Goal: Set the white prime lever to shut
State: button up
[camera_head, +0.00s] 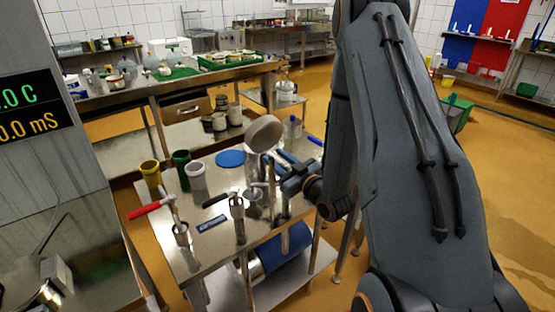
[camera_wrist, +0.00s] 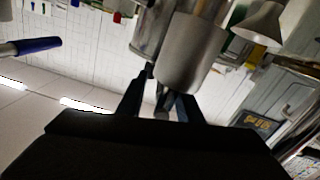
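Several metal valve posts stand on the steel cart (camera_head: 207,250). One has a red lever (camera_head: 150,208) and another a black lever (camera_head: 215,199). A blue handle (camera_head: 315,141) shows at the right, and a blue handle (camera_wrist: 38,45) shows in the wrist view. I cannot pick out a white lever for certain; my arm and the posts hide part of the cluster. My gripper (camera_head: 284,176) is among the right-hand posts. In the wrist view its fingers (camera_wrist: 160,98) stand apart, close to a metal cylinder (camera_wrist: 193,55). A small grey round end (camera_wrist: 161,106) shows between them; I cannot tell if they touch it.
A pale round disc (camera_head: 264,133) stands up near my gripper. A yellow cup (camera_head: 150,173), a green cup (camera_head: 182,168), a whitish cup (camera_head: 196,178) and a blue disc (camera_head: 230,158) sit on the cart. A blue cylinder (camera_head: 285,248) lies below. Open floor (camera_head: 500,150) is at the right.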

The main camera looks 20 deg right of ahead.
jog(key=b+v, duration=0.2)
jog(key=v, duration=0.5)
jog(key=shift+w+f, duration=0.1)
jog(key=shift+s+d, duration=0.1)
jog(key=shift+s, duration=0.35)
